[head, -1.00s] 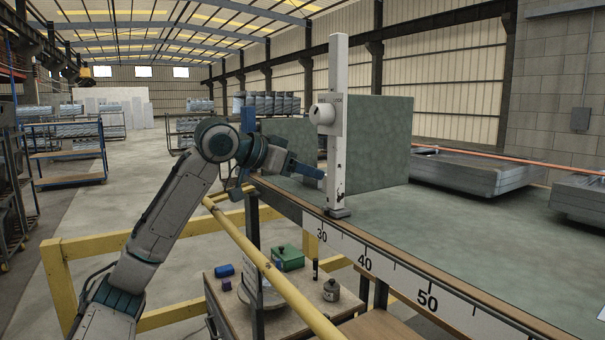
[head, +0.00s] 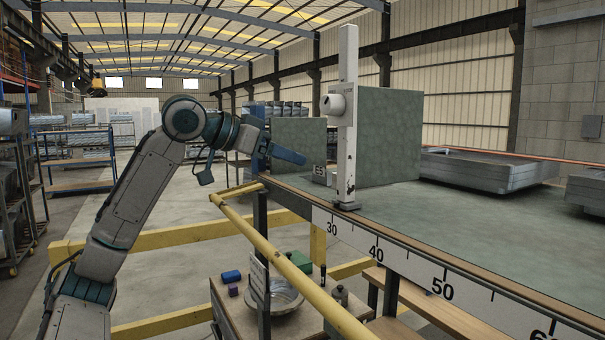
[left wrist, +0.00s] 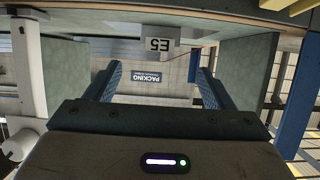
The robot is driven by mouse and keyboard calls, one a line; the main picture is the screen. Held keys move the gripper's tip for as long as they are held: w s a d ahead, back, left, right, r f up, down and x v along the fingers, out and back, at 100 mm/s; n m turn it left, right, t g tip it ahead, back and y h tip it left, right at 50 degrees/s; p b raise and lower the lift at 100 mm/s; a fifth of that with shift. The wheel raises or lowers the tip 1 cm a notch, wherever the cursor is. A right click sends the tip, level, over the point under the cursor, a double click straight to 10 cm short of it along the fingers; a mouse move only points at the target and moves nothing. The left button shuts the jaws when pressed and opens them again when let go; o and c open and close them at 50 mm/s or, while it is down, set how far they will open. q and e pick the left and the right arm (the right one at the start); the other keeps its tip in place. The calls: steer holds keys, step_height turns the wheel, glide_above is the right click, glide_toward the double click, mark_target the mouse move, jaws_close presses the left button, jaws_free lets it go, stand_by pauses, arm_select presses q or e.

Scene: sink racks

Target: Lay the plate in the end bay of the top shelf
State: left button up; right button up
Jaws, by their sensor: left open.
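A round, silvery metal dish, which looks like the plate (head: 288,299), rests on the low wooden-topped table below the shelf, partly hidden by a post and the yellow rail. The top shelf (head: 450,215) has a green surface with a numbered scale along its front edge. Green upright panels (head: 390,140) divide it. A small grey block marked E5 (head: 319,175) stands on the shelf between panels; it shows upside down in the left wrist view (left wrist: 158,42). My left gripper (head: 288,156) is above the shelf's end. Its fingers (left wrist: 160,80) are apart and empty.
A white post (head: 347,120) with a round knob stands on the shelf's front edge beside the bay. A yellow rail (head: 285,262) runs in front of the low table. A blue block (head: 231,276) and a green box (head: 301,262) are also there. Metal trays (head: 490,170) lie farther right.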

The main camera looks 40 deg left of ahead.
arm_select(q)
steer(key=shift+b+v, duration=0.4)
steer(key=shift+v, duration=1.85)
